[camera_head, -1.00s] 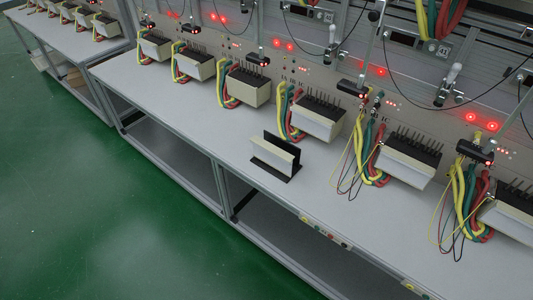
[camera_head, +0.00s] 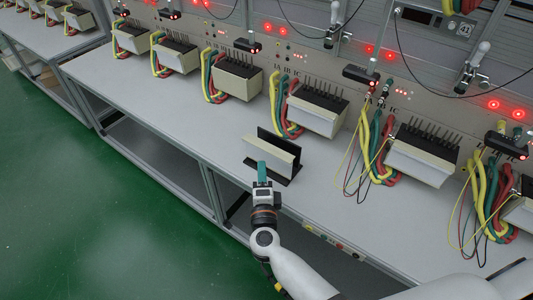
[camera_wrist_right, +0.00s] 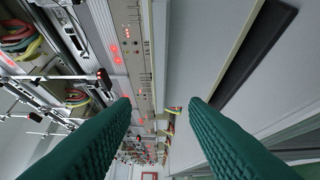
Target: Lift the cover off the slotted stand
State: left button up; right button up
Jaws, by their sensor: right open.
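The cover (camera_head: 268,154) is a cream, upright panel seated in the slotted stand, a black piece with a flat base (camera_head: 282,180) and an upright black plate behind the cover. They stand near the table's front edge in the head view. My right gripper (camera_head: 262,172) is at the cover's front side, overlapping its lower middle in the picture; I cannot tell whether it touches. In the right wrist view its two green fingers (camera_wrist_right: 160,105) are apart with nothing clearly between them. A dark strip, apparently part of the stand (camera_wrist_right: 252,58), shows there at the right. My left gripper is not in view.
A row of cream meters (camera_head: 318,112) with black pins and coloured cables stands along the back of the grey table (camera_head: 190,120). Thin loose wires hang by the meter (camera_head: 424,158) at the right. Table around the stand is clear.

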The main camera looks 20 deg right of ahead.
aim_at(263, 151)
jog(key=x, duration=0.6)
jog(key=shift+w+d, duration=0.3)
grip_shut()
